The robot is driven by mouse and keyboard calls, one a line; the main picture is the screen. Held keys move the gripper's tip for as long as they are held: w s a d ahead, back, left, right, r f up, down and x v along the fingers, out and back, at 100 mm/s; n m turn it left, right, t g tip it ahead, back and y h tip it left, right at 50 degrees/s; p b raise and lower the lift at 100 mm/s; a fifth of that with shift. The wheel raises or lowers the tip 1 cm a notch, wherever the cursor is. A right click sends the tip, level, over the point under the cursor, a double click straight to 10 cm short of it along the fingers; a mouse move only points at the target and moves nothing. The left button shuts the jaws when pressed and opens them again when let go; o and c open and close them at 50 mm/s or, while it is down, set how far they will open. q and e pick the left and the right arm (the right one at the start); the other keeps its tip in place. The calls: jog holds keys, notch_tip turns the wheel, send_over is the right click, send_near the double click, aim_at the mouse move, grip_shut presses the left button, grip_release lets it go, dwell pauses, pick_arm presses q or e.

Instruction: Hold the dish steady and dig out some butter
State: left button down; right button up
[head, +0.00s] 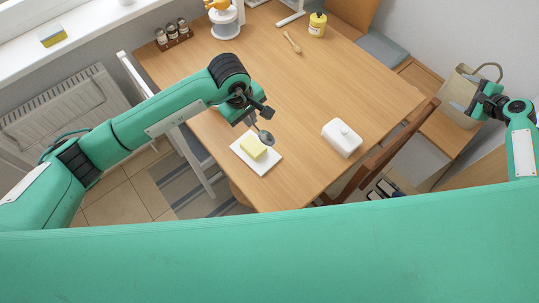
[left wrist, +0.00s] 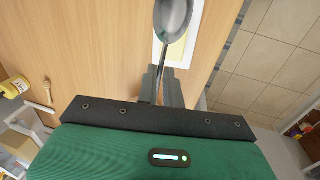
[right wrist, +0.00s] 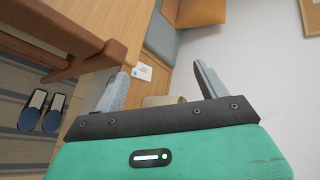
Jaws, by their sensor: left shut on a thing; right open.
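A yellow block of butter (head: 253,148) lies on a white rectangular dish (head: 268,166) near the table's front left edge. My left gripper (head: 256,112) is above the dish and shut on a metal spoon (head: 265,138). The spoon's bowl hangs over the butter; I cannot tell whether they touch. In the left wrist view the spoon (left wrist: 173,18) sticks out between the fingers and covers part of the dish (left wrist: 186,47). My right gripper (head: 477,108) is open and empty, away from the table at the far right; its spread fingers show in the right wrist view (right wrist: 160,85).
A white lidded box (head: 341,140), perhaps the dish's cover, stands right of the dish. A wooden chair (head: 385,150) is at the table's right edge. The table's middle is clear.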

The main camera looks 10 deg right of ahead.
jog(key=w+a+r+m+y, duration=0.25)
jog(key=a+m, duration=0.35)
jog(key=a, duration=0.4)
jog(key=w+a+r+m+y, duration=0.2)
jog(key=a+m+y, duration=0.3)
jog(key=a, duration=0.6)
jog(key=s+a+f+m+g+y, duration=0.1)
jog(key=s+a+f+g+y, duration=0.15)
jog(key=s+a, duration=0.75)
jog(key=s+a+f+m+g+y, duration=0.1)
jog(key=s+a+g+y, duration=0.15)
jog(key=a, duration=1.25)
jog(key=s+a+f+m+g+y, duration=0.1)
jog(key=s+a+g+y, duration=0.15)
jog(key=s+a, duration=0.8)
jog(key=n+t+h, duration=0.5)
jog(key=t+h, duration=0.1)
jog(key=h, duration=0.1)
send_near(257, 149)
jog(key=w+a, duration=0.2)
jog(key=a, duration=0.1)
jog(key=shift+a+r, duration=0.1)
jog(key=shift+r, duration=0.05)
jog(key=shift+w+f+h, duration=0.2)
jog(key=shift+f+h, duration=0.3)
jog(key=shift+f, duration=0.05)
jog(key=shift+w+f+n, duration=0.15)
jog(key=shift+n, duration=0.15)
jog(key=shift+x, duration=3.6)
jog(key=shift+c, duration=0.2)
